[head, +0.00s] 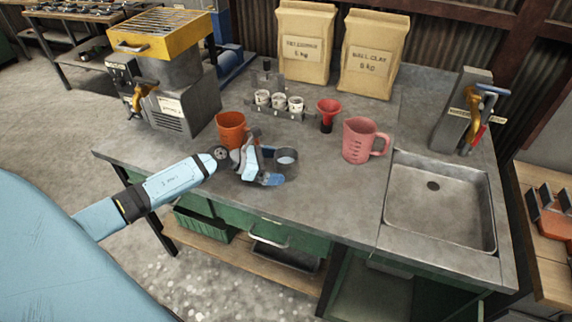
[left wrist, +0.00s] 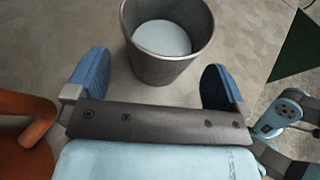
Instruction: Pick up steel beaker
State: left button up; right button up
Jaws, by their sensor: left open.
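The steel beaker (head: 287,162) is a small grey metal cup standing upright on the workbench, with something pale showing inside. In the head view my left gripper (head: 268,164) is just left of it, partly in front of an orange jug. In the left wrist view the beaker (left wrist: 168,50) is straight ahead, with its pale bottom or contents visible. My left gripper (left wrist: 160,88) is open there, its two blue fingertips apart, one on each side of the beaker's lower part. I cannot tell if either finger touches it. My right gripper is not seen.
An orange jug (head: 231,129) stands close to my left gripper. A red funnel (head: 328,113) and a pink jug (head: 361,141) stand right of the beaker. A rack with small white cups (head: 279,102) is behind. A sink (head: 440,200) is at the right; the bench's front is clear.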

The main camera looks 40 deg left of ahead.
pick_arm(q)
jog(key=shift+x, duration=1)
jog(key=shift+c, duration=0.3)
jog(key=c, duration=1.1)
jog(key=shift+o, duration=0.2)
